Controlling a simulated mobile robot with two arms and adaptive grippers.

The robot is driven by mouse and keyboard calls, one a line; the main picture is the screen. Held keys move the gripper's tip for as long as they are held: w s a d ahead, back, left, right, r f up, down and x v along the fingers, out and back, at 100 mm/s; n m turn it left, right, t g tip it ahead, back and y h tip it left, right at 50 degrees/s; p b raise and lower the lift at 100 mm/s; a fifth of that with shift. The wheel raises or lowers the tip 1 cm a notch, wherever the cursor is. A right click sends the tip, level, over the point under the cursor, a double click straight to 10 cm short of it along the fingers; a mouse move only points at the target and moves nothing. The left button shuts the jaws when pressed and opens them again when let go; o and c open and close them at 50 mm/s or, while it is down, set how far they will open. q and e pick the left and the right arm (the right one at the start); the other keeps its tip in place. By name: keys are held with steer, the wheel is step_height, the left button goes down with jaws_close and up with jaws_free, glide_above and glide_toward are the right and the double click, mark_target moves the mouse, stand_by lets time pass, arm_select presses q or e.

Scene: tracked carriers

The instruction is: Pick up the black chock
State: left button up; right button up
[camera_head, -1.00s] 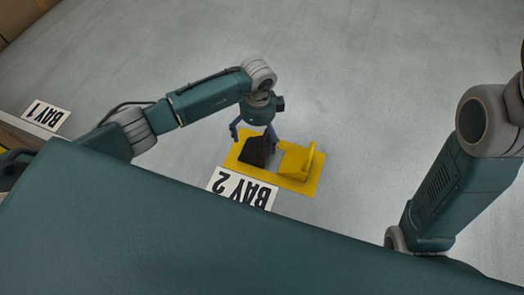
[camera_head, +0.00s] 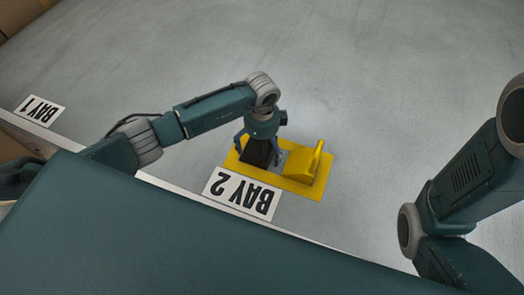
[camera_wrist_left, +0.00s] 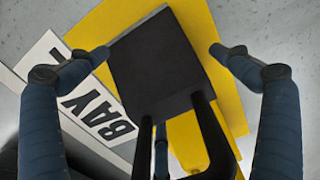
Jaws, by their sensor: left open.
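The black chock (camera_head: 257,153) stands on the left part of a yellow mat (camera_head: 305,191) on the floor. In the left wrist view the black chock (camera_wrist_left: 155,65) fills the middle, with a black handle-like loop at its lower side. My left gripper (camera_head: 258,155) is right over the chock. In the left wrist view the fingertips of my left gripper (camera_wrist_left: 160,52) are apart on either side of the chock, with a gap to it on the right; contact on the left is unclear. The right arm shows at the right, but its gripper is out of view.
A yellow chock (camera_head: 304,163) stands on the mat to the right of the black one. A BAY 2 sign (camera_head: 241,194) lies in front of the mat, and a BAY 1 sign (camera_head: 40,110) lies far left. The floor beyond is clear.

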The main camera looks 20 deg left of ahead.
arm_select(q)
steer(key=c, duration=1.8)
steer(key=shift+s, duration=0.1)
steer(key=shift+d+r, duration=0.1)
